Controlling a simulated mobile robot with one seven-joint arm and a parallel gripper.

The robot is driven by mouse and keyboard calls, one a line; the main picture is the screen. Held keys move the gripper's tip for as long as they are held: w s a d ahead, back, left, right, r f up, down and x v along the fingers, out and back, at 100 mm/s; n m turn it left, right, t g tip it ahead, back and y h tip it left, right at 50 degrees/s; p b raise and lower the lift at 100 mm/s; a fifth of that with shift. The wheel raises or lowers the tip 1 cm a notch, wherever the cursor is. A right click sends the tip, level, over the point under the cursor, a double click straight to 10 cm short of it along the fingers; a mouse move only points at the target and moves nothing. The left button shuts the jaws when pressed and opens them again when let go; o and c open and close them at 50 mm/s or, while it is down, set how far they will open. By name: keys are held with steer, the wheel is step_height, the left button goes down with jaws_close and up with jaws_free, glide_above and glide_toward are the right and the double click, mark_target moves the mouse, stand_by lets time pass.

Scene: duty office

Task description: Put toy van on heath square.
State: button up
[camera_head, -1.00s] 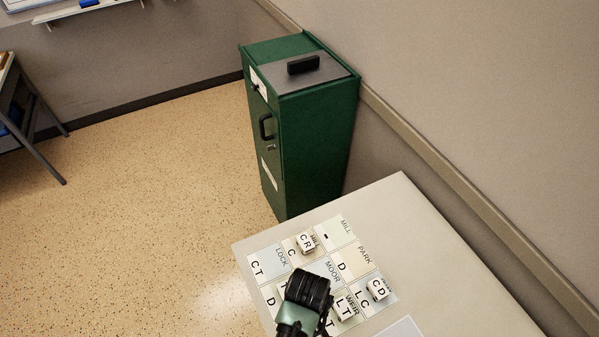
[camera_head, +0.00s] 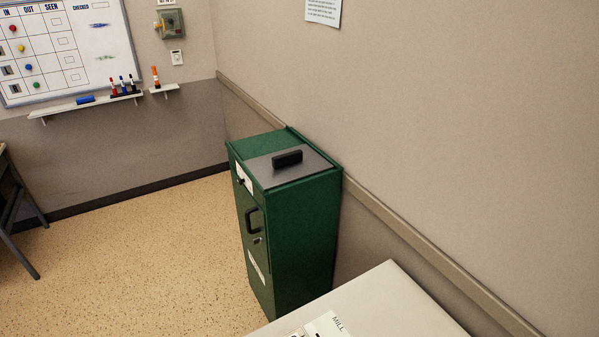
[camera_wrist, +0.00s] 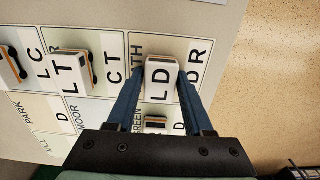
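A small white block lettered LD (camera_wrist: 160,76), which looks to be the toy van, sits between the two blue fingers of my gripper (camera_wrist: 161,84) in the wrist view. The fingers lie flush against both its sides. The block is over a pale square (camera_wrist: 150,44) whose partly covered label ends in TH, probably the heath square. Whether it rests on the square or hangs just above it I cannot tell. In the head view my gripper and the LD block are out of sight.
A block lettered LT (camera_wrist: 72,72) stands to the left, another (camera_wrist: 12,66) at the left edge. A dark-topped block (camera_wrist: 155,123) is close below, on the GREEN square. The table edge is right of the board. In the head view a green cabinet (camera_head: 290,235) stands beyond the table (camera_head: 385,300).

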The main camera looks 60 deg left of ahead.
steer(key=shift+o, duration=1.4)
steer(key=shift+r, duration=0.1)
step_height(320, 180, up, 12)
steer(key=shift+p, duration=0.3)
steer(key=shift+r, duration=0.1)
